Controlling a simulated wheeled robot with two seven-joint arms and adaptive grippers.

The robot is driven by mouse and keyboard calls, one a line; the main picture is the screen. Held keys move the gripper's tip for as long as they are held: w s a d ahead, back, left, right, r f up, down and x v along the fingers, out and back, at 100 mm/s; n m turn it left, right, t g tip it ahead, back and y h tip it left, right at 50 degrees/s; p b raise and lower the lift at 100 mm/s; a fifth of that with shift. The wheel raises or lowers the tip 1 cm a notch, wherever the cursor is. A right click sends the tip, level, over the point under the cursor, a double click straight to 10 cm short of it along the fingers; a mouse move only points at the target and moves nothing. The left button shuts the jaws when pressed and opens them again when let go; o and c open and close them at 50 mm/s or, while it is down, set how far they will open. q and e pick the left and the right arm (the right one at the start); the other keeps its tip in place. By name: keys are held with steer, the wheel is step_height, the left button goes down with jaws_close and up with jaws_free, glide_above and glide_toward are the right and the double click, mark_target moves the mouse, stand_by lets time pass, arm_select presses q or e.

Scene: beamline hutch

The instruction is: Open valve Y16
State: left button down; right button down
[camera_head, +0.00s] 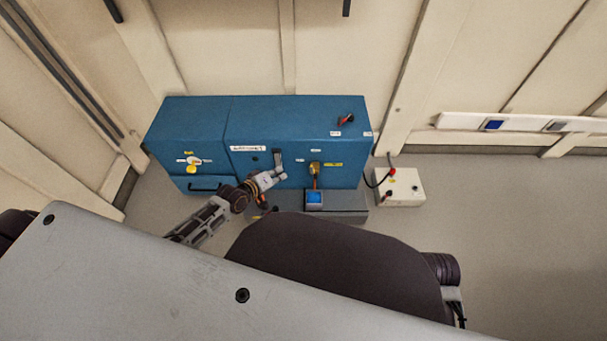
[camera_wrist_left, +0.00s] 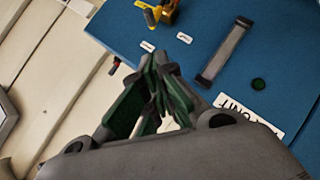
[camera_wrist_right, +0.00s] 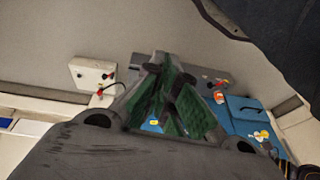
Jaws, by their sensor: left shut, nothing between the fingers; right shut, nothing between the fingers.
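A blue cabinet (camera_head: 300,115) carries several valves and handles; I cannot read which label says Y16. A red handle (camera_head: 346,118) is on top. My left gripper (camera_head: 284,176) is shut and empty, just in front of the panel below the bar handle. In the left wrist view the bar handle (camera_wrist_left: 225,52) and brass valve (camera_wrist_left: 157,14) are beyond the fingertips. My right gripper (camera_wrist_right: 166,65) is shut and empty, away from the cabinet.
A grey plinth with a blue-screened box (camera_head: 314,198) stands before the cabinet. A white box (camera_head: 402,188) with a red plug and cable is on the floor at the right. Wall panels close off the back.

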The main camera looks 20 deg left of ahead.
mark_target(312, 173)
arm_select(q)
steer(key=shift+d+r, duration=0.1)
steer(key=shift+r, duration=0.05)
arm_select(e)
steer(key=shift+r, duration=0.15)
arm_select(q)
steer(key=shift+w, duration=0.15)
